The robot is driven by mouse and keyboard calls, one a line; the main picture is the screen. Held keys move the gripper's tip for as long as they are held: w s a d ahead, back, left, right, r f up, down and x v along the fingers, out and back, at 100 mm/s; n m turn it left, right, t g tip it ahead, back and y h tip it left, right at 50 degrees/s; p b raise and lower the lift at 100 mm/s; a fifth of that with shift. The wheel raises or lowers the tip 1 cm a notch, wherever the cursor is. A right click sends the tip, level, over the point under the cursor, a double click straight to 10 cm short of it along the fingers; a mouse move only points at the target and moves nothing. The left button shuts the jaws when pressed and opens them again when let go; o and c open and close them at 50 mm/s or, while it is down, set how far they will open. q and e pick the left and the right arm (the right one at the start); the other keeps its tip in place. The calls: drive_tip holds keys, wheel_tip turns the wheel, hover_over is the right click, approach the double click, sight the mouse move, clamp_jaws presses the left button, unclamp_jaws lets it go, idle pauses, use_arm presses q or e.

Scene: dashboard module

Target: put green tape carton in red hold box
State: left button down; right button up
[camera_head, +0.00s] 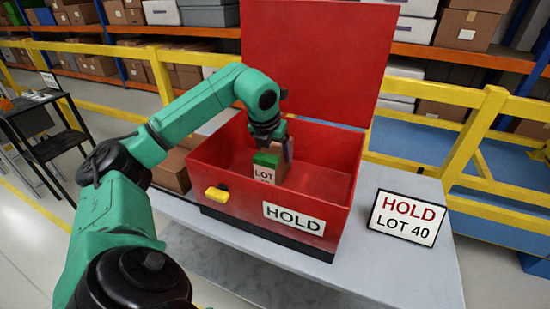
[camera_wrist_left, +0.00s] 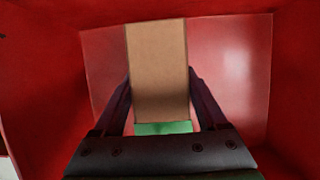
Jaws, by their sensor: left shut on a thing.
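The red hold box (camera_head: 330,187) stands on the table with its lid raised at the back and a HOLD label on its front. The green tape carton (camera_head: 265,167) is a brown carton with green tape and a LOT label. My left gripper (camera_head: 280,150) reaches down into the box and is shut on the carton. In the left wrist view the carton (camera_wrist_left: 157,75) sits between the two fingers (camera_wrist_left: 160,100), with red walls around it. I cannot tell whether the carton touches the box floor. My right gripper is not in view.
A sign reading HOLD LOT 40 (camera_head: 406,217) stands on the grey table (camera_head: 400,275) right of the box. The raised lid (camera_head: 315,60) stands behind the opening. A yellow rail (camera_head: 480,130) runs behind the table. A dark cart (camera_head: 45,130) stands at the left.

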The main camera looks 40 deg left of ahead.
use_arm(q)
drive_tip(key=shift+w+f, duration=0.15)
drive_tip(key=shift+f, duration=0.2)
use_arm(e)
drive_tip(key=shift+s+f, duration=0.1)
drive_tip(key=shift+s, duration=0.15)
use_arm(q)
unclamp_jaws()
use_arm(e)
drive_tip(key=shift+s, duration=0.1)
use_arm(q)
drive_tip(key=shift+r, duration=0.1)
drive_tip(key=shift+r, duration=0.3)
drive_tip(key=p+v, duration=0.2)
drive_tip(key=v, duration=0.9)
drive_tip(key=shift+d+r, duration=0.15)
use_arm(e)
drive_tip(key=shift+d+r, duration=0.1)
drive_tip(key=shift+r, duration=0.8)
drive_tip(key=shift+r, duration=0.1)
